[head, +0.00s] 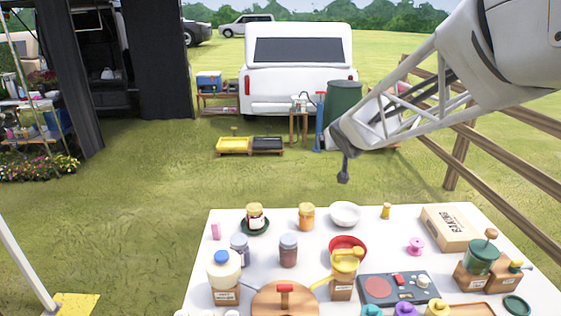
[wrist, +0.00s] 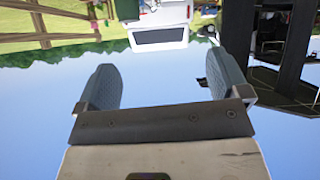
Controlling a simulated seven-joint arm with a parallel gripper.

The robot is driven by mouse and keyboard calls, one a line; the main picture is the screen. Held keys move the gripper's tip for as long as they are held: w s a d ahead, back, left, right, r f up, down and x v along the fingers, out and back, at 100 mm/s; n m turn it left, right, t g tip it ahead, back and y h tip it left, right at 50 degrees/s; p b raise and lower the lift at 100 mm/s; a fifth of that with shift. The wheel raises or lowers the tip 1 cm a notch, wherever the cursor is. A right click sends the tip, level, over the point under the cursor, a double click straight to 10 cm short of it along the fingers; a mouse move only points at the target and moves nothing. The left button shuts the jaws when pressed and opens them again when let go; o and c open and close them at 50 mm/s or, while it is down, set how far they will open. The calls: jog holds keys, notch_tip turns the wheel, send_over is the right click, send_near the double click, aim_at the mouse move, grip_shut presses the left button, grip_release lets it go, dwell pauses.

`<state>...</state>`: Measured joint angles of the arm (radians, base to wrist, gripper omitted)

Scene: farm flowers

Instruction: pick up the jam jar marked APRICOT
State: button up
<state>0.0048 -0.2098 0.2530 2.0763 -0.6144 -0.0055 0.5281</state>
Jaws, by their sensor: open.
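Several small jars stand on the white table (head: 330,228). An orange jar with a yellow lid (head: 306,217) stands near the back edge. A jar with a yellow lid and a pale label (head: 255,217) sits on a dark green saucer to its left. Two purplish jars stand nearer, one at left (head: 239,249) and one in the middle (head: 288,250). I cannot read APRICOT on any of them. My gripper (head: 343,177) hangs above and beyond the table's back edge, apart from the jars. In the wrist view my gripper (wrist: 165,82) is open and empty.
A white bowl (head: 345,214) stands right of the orange jar. A red bowl (head: 347,247), a wooden box (head: 450,228) and a dark panel (head: 397,288) crowd the middle and right. A large blue-lidded jar (head: 223,272) stands front left. A wooden fence (head: 470,140) runs at right.

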jog(key=w+a+f+n+t+y, duration=0.1)
jog(key=w+a+f+y, duration=0.15)
jog(key=w, duration=0.45)
send_near(308, 208)
jog(key=d+f+x, duration=0.1)
jog(key=x, duration=0.2)
jog(key=shift+a+r+n+y, duration=0.2)
jog(key=shift+a+n+y, duration=0.1)
jog(key=shift+a, duration=0.2)
jog(key=shift+w, duration=0.15)
jog(key=shift+x, duration=1.25)
jog(key=shift+w, duration=0.1)
jog(key=shift+x, duration=2.5)
jog(key=shift+r, duration=0.1)
jog(key=shift+c, duration=0.2)
